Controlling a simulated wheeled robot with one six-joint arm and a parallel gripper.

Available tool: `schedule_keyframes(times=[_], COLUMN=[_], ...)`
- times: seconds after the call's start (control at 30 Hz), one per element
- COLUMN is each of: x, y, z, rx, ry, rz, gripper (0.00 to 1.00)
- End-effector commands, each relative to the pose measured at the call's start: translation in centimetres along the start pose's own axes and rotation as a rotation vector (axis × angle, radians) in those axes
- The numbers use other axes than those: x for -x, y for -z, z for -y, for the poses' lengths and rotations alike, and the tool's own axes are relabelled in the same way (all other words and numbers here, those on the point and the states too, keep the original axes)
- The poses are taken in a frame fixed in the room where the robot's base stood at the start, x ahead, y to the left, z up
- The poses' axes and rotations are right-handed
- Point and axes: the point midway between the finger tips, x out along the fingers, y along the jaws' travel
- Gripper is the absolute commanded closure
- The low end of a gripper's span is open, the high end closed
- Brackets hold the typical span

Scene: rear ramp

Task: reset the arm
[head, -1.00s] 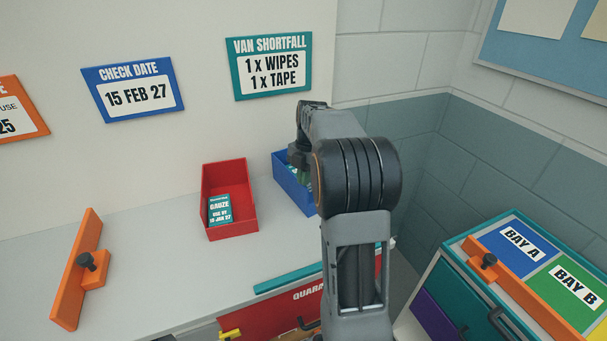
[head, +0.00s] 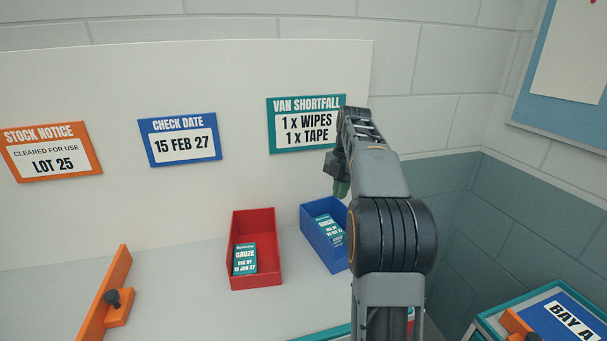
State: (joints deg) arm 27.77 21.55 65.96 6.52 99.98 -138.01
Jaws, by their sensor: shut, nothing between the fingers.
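My arm rises on the right side of the head view and bends over toward the back board. My gripper (head: 341,188) hangs from its far end, above the blue bin (head: 343,262) and clear of it. Its small greenish tips are together and hold nothing that I can see. The blue bin holds gauze packaging (head: 328,229) with a teal and white label. My upper arm hides part of the bin's right side.
A red bin (head: 266,276) with a gauze pack (head: 244,259) stands left of the blue bin. An orange bar with a black knob (head: 112,297) is at left. Signs hang on the board behind, including the van shortfall sign (head: 303,124). A Bay A unit (head: 568,318) is lower right.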

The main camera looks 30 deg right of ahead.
Motion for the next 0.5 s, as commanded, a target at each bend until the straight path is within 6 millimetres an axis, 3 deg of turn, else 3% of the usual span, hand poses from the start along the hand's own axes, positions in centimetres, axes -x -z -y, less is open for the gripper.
schedule_keyframes(times=[0.27,0.37,0.5], x=[0.3,0.2,-3.0], y=[-0.1,-0.7,-1.8], z=[-0.1,-0.5,-0.7], rx=[-0.084,-0.259,-0.662], ry=[-0.005,-0.034,-0.054], rz=[0.005,0.032,0.047], gripper=[1.00,1.00,1.00])
